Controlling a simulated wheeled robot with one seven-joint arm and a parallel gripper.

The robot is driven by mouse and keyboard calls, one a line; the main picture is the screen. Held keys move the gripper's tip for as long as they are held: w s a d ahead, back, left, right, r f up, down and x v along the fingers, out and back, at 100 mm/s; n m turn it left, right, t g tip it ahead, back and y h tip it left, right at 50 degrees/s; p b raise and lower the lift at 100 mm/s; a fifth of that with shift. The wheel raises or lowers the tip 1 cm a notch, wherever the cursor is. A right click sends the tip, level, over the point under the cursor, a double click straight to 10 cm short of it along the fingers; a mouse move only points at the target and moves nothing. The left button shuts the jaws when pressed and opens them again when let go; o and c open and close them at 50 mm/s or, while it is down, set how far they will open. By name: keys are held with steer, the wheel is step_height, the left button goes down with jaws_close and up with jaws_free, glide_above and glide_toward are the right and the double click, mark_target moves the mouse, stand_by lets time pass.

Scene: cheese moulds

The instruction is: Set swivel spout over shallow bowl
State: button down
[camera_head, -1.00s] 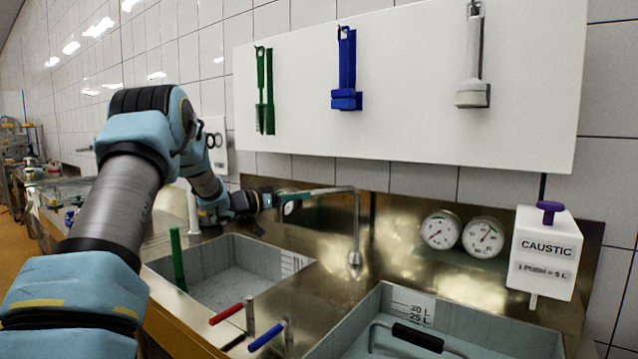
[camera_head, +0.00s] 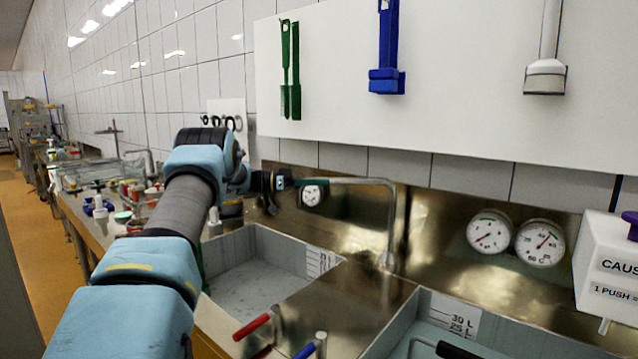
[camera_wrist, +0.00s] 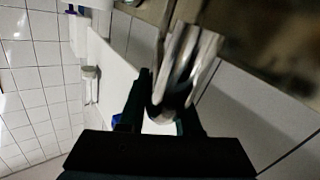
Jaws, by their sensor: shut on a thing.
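My gripper (camera_head: 288,183) is at the left end of the pipe's horizontal run, small and partly hidden by my arm in the head view. In the wrist view my gripper (camera_wrist: 160,112) has its dark fingers on either side of the shiny, blurred spout (camera_wrist: 192,62), shut on it. The left bowl (camera_head: 225,243) is grey and empty. The right bowl (camera_head: 385,335) shows 30 L and 25 L marks. I cannot tell which is shallower.
Red (camera_head: 252,326) and blue (camera_head: 305,352) handles stand at the front edge. Two gauges (camera_head: 541,243) and a white caustic dispenser (camera_head: 605,270) are at right. Brushes hang on the white board (camera_head: 340,60) above. A cluttered counter runs away at left.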

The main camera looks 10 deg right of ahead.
steer(key=shift+d+r, duration=0.1)
steer(key=shift+d, duration=0.05)
steer(key=c, duration=0.7)
jaws_free()
steer(key=shift+o, duration=0.2)
steer(key=shift+a, duration=0.35)
steer(key=b+v, duration=0.4)
steer(key=v, duration=0.6)
steer(key=shift+w+a, duration=0.1)
steer(key=shift+w, duration=0.05)
